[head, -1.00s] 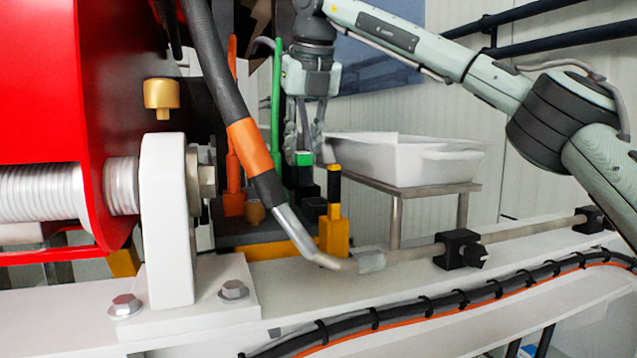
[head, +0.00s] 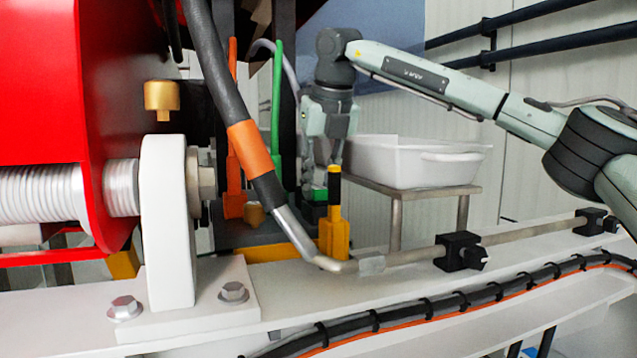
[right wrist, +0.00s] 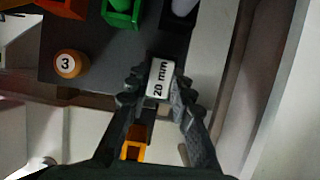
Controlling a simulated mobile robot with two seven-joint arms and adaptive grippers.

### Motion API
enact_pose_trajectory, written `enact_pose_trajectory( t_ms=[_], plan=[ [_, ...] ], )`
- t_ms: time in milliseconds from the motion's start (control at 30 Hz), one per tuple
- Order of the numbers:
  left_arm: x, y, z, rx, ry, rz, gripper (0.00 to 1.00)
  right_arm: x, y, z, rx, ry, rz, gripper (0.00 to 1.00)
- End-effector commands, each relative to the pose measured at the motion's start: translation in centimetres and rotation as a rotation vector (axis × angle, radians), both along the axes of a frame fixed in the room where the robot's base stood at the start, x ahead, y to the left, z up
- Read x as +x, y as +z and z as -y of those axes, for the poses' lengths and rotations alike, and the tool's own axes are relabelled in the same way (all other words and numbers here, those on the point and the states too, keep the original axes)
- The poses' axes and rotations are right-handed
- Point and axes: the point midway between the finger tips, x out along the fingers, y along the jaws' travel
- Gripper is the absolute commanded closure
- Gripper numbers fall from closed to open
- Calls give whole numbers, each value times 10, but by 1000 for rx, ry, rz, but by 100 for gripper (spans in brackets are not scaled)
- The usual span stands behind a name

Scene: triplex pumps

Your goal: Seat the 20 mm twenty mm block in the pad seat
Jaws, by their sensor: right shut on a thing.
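My right gripper (head: 328,166) points down behind the yellow post, left of the white tray. In the right wrist view its two fingers (right wrist: 158,92) are shut on the 20 mm block (right wrist: 160,78), whose white face with black "20 mm" lettering faces the camera. The block is between the fingertips, over or near a dark plate (right wrist: 95,45). In the head view the block is too small and too covered by the fingers to tell clearly. I cannot pick out the pad seat for sure. My left gripper is not in view.
A yellow post (head: 333,235) with a black top stands close to the gripper. A grey hose with an orange band (head: 250,145) crosses in front. A white tray (head: 425,165) stands on a stand to the right. A brass knob marked 3 (right wrist: 68,64) sits on the plate.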

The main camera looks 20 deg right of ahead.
Motion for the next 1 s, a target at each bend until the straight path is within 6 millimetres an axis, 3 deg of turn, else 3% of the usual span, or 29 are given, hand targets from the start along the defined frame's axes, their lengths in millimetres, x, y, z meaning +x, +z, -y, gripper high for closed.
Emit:
enact_pose_trajectory(
  t_ms=[100, 133, 267, 667, 800, 1000],
  plan=[
    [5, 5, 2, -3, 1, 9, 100, 0, -1, 0, 0, 0, 0, 100],
    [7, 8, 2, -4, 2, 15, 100, 0, -1, 0, 0, 0, 0, 75],
    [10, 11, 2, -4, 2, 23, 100, 0, -1, 0, 0, 0, 0, 59],
    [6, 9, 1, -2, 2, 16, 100, 0, 2, 0, 0, 0, 0, 58],
    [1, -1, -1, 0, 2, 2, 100, -8, 22, -1, 1, 1, 4, 58],
    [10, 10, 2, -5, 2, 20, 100, -25, 64, 0, 1, 1, 3, 58]
  ],
)
